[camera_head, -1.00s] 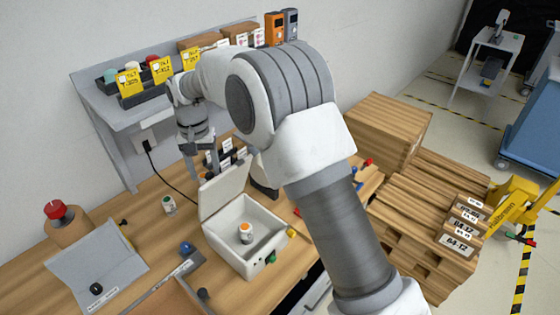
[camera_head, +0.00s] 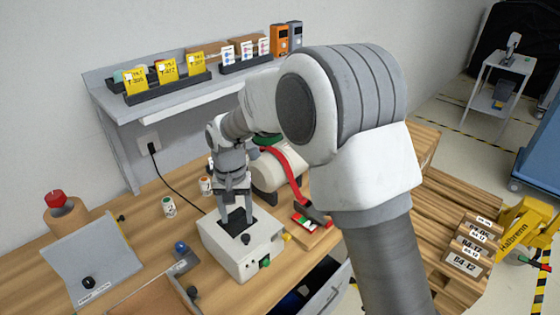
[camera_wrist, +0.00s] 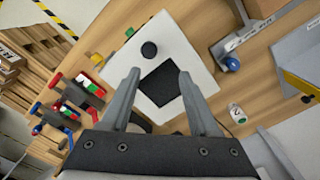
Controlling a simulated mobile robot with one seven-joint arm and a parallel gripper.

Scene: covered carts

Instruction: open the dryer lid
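The dryer, a cream box (camera_head: 222,250), stands on the wooden bench, with a green button on its front. Its lid (camera_head: 267,230) lies flat and shut on top, so the inside is hidden. The lid has a dark square window (camera_wrist: 159,85) and a round black knob (camera_wrist: 149,49), which also shows in the head view (camera_head: 245,238). My gripper (camera_head: 237,217) points down just over the lid. It is open and empty, its fingers (camera_wrist: 159,72) on either side of the window in the wrist view. I cannot tell whether the fingertips touch the lid.
A cream rounded machine (camera_head: 275,172) with a red lever stands behind the dryer. A blue knob (camera_head: 181,247) is left; an open drawer (camera_head: 325,292) is below right.

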